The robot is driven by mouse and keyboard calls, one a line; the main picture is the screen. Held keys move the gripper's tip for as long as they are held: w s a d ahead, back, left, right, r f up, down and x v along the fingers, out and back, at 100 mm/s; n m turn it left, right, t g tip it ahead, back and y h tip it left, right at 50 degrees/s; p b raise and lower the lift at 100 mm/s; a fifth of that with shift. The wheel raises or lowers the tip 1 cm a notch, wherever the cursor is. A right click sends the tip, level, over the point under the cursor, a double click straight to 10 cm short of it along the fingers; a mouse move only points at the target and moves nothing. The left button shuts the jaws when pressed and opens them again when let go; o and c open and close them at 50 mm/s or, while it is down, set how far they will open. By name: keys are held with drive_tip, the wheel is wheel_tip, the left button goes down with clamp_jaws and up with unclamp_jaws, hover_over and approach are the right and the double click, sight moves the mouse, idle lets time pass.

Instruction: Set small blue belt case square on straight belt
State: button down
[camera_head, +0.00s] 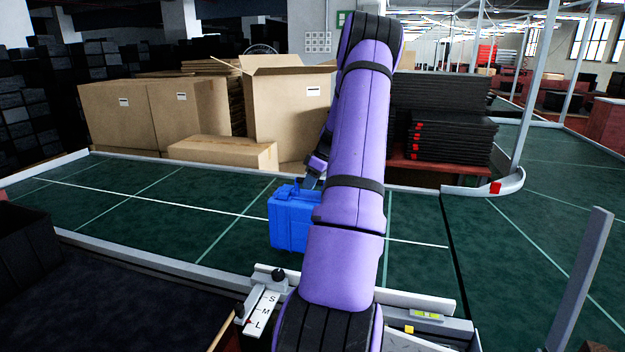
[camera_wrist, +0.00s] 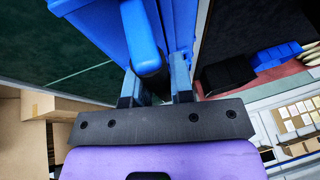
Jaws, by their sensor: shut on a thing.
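The small blue case (camera_head: 291,220) is at the green straight belt (camera_head: 150,214), partly hidden behind my purple arm in the head view. It looks upright; I cannot tell whether its base touches the belt. In the wrist view the blue case (camera_wrist: 183,22) fills the upper middle, with its blue handle (camera_wrist: 141,38) between my fingers. My gripper (camera_wrist: 155,84) is shut on the case's handle. In the head view my gripper (camera_head: 310,181) is at the top of the case, mostly hidden by the arm.
Cardboard boxes (camera_head: 290,106) stand behind the belt, and a stack of black trays (camera_head: 445,140) stands at right. A metal guide with S, M, L marks (camera_head: 262,308) sits at the belt's near edge. A grey post (camera_head: 580,280) rises at front right. The belt left of the case is clear.

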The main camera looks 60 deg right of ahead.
sight(308, 197)
drive_tip(key=shift+f, duration=1.9)
drive_tip(key=c, duration=1)
unclamp_jaws()
drive_tip(key=shift+f, duration=0.1)
drive_tip(key=v, duration=1.2)
drive_tip(key=shift+r, duration=0.2)
